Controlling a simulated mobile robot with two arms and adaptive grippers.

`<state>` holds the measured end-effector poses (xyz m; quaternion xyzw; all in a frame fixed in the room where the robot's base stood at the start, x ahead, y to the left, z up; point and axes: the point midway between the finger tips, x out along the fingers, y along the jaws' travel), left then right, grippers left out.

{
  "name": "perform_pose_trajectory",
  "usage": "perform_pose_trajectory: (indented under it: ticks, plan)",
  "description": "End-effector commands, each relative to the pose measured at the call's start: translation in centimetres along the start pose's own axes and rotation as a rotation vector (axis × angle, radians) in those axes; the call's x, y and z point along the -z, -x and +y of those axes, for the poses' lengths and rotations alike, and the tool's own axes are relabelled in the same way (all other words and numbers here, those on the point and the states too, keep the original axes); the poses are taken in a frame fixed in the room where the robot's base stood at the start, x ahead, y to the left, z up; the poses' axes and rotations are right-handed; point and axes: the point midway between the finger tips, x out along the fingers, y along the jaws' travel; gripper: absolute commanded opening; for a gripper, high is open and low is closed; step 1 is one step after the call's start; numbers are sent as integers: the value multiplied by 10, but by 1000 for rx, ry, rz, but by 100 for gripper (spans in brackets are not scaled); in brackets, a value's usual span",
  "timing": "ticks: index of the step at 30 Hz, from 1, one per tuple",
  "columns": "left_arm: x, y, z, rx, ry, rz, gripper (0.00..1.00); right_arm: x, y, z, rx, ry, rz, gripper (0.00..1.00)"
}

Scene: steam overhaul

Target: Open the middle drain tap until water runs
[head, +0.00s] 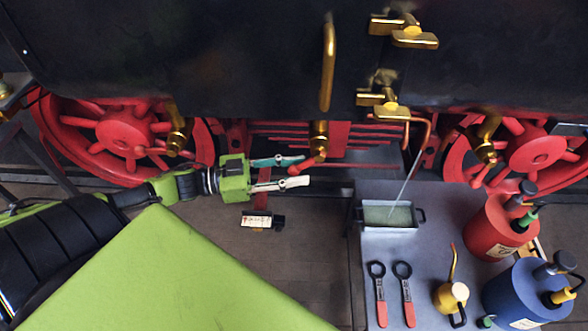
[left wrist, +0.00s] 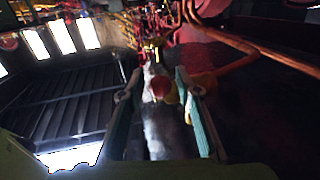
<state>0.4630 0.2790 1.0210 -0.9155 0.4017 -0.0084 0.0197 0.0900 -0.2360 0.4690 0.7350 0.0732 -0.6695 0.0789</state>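The middle drain tap (head: 319,132) is a brass body low on the engine, between the red wheels. Its red lever slants down and left to a round red knob (head: 294,169). My left gripper (head: 303,170) comes from the left with its fingers apart, one above and one below the knob. In the left wrist view the red knob (left wrist: 160,87) shows between the two open fingers, with gaps at both sides. No water shows below this tap. Similar brass taps stand at the left (head: 176,140) and right (head: 487,148). My right gripper is not in view.
A thin stream falls from a copper pipe (head: 428,135) into a tray (head: 389,228) on a grey table (head: 345,290). Two red-handled wrenches (head: 380,300), a brass oil can (head: 451,297), a red can (head: 490,232) and a blue can (head: 520,292) stand or lie there. Red wheels flank the tap.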

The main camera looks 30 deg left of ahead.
Motion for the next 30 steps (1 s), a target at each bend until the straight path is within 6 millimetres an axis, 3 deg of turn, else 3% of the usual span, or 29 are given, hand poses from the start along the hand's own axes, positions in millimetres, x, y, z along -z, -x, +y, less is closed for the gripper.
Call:
perform_pose_trajectory:
  ticks: [1, 3, 14, 20, 30]
  plan:
    - [0, 0, 0, 0, 0, 0, 14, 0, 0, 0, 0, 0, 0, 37]
    - [0, 0, 0, 0, 0, 0, 0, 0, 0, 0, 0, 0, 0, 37]
    - [-5, -2, 0, 2, 7, 36, 0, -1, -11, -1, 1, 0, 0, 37]
    - [-15, -8, 2, 8, 28, 142, 0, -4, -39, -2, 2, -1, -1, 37]
    - [-28, -27, 6, 20, 81, 426, 0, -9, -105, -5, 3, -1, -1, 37]
